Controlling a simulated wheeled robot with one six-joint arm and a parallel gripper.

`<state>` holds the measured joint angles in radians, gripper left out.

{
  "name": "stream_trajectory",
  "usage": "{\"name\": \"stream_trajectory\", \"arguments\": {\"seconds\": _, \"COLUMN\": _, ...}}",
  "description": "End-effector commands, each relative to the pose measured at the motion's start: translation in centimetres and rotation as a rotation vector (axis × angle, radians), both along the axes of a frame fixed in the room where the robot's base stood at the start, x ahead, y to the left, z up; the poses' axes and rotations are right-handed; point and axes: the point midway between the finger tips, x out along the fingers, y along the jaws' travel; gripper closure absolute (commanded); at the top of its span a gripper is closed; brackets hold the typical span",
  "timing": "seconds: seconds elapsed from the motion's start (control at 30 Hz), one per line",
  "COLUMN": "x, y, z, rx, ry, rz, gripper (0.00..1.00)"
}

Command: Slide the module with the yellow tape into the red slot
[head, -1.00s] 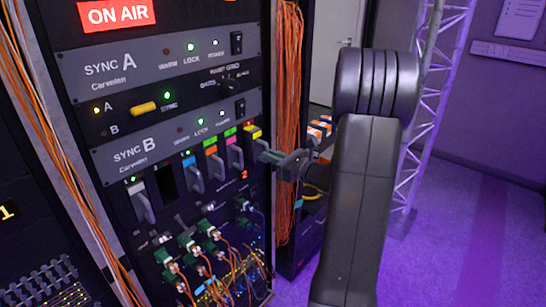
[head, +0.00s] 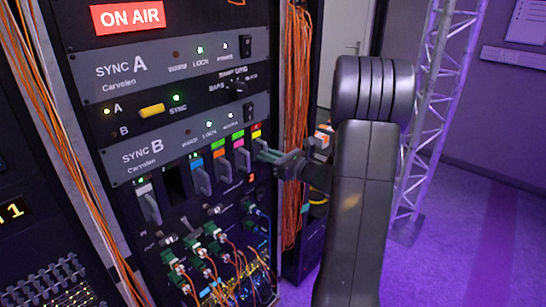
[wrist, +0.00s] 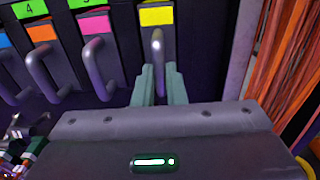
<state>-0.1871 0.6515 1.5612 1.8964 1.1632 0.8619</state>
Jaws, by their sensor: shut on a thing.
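The module with the yellow tape (head: 257,132) is at the right end of the module row in the rack; its tape also shows at the top of the wrist view (wrist: 156,16). A small red mark (head: 256,125) shows just above it in the head view. My gripper (head: 262,155) is at its handle. In the wrist view, the two pale green fingers (wrist: 160,85) close on the grey upright handle. The module's face looks about level with its neighbours, but I cannot tell whether it is fully seated.
Left of it stand modules with pink tape (wrist: 94,25), orange tape (wrist: 41,33) and blue tape. A dark empty slot (head: 173,182) lies farther left. Orange cables (head: 294,130) hang close on the right. Green connectors (head: 213,231) with leads sit below.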

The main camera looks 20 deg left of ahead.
Motion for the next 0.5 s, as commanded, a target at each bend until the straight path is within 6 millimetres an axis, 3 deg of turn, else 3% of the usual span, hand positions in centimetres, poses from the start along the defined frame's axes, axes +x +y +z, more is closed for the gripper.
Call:
{"name": "stream_trajectory", "arguments": {"seconds": 0.1, "x": 0.04, "y": 0.10, "z": 0.17, "rx": 0.003, "ry": -0.002, "rz": 0.001, "gripper": 1.00}}
{"name": "stream_trajectory", "arguments": {"seconds": 0.13, "x": 0.04, "y": 0.11, "z": 0.18, "rx": 0.003, "ry": -0.002, "rz": 0.001, "gripper": 0.87}}
{"name": "stream_trajectory", "arguments": {"seconds": 0.27, "x": 0.03, "y": 0.11, "z": 0.17, "rx": 0.003, "ry": -0.002, "rz": 0.001, "gripper": 0.64}}
{"name": "stream_trajectory", "arguments": {"seconds": 0.5, "x": 0.01, "y": 0.05, "z": 0.06, "rx": 0.001, "ry": -0.001, "rz": 0.001, "gripper": 0.64}}
